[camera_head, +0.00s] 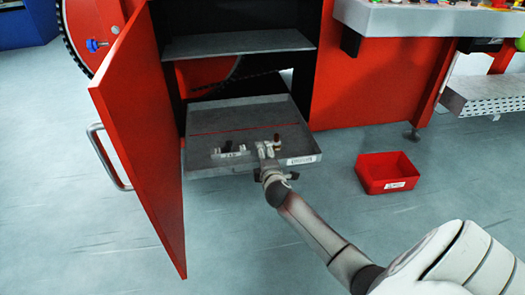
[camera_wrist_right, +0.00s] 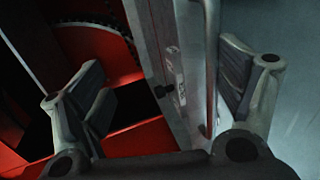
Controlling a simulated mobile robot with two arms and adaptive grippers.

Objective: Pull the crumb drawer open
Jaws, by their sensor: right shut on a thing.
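The crumb drawer (camera_head: 245,113) is a shallow grey metal tray, standing out from the low opening of the red machine. Small pieces lie in it near the front edge. My right gripper (camera_head: 268,151) is at the drawer's front, right of its middle, shut on its handle. In the right wrist view the drawer front (camera_wrist_right: 168,55) and the bar handle (camera_wrist_right: 212,65) pass between the two fingers of the gripper (camera_wrist_right: 170,88). The fingers are spread wide, and their contact is hard to see. My left gripper is not in view.
A red cabinet door (camera_head: 140,120) with a bar handle (camera_head: 104,158) stands open left of the drawer. A grey shelf (camera_head: 236,45) is above it. A red bin (camera_head: 386,186) sits on the floor to the right. The floor in front is clear.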

